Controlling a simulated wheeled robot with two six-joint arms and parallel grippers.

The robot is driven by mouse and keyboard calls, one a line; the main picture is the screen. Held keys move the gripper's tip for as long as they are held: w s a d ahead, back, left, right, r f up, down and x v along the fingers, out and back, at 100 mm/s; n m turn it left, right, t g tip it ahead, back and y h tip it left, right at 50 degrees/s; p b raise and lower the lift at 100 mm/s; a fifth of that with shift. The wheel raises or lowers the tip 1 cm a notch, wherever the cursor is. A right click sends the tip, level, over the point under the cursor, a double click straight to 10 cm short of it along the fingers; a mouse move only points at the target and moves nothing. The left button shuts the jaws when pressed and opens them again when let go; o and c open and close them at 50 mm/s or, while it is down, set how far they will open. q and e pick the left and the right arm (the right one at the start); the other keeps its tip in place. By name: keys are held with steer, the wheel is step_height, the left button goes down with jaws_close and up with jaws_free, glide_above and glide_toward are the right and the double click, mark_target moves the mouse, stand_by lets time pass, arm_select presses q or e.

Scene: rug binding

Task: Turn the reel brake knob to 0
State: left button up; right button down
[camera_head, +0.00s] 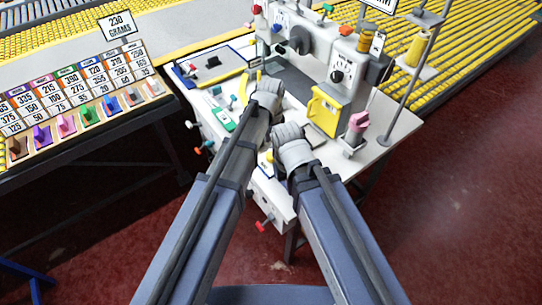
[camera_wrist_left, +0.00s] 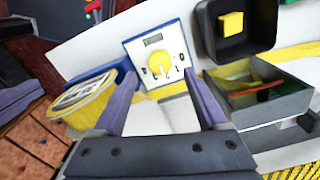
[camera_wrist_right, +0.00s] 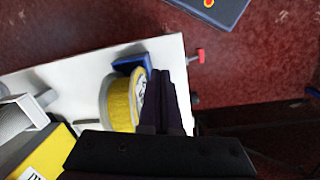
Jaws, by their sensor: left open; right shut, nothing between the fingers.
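A yellow round knob (camera_wrist_left: 160,65) sits on a white plate with a blue border (camera_wrist_left: 138,52) in the left wrist view. The plate carries a small grey window and dark marks around the knob. I take this for the reel brake knob, but its setting is too small to read surely. My left gripper (camera_wrist_left: 160,80) is open, and the knob shows between its fingers, apart from both. In the head view, the left gripper (camera_head: 267,92) hides the knob. My right gripper (camera_wrist_right: 162,75) is shut and empty beside a yellow reel (camera_wrist_right: 119,103); it also shows in the head view (camera_head: 290,142).
The yellow reel also shows left of my left fingers (camera_wrist_left: 82,100). A black bin (camera_wrist_left: 206,30) and a grey tray (camera_wrist_left: 275,103) stand to the right. The sewing machine (camera_head: 315,50) is at the back of the white table. A red knob (camera_wrist_right: 197,56) sticks out from its edge.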

mark_target(271, 158)
arm_select(q)
step_height(271, 158, down, 5)
steer(key=b, duration=0.4)
steer(key=shift+f, duration=0.1)
arm_select(e)
step_height(271, 158, down, 5)
steer(key=shift+f, duration=0.1)
arm_select(q)
steer(key=shift+c, duration=0.2)
jaws_close()
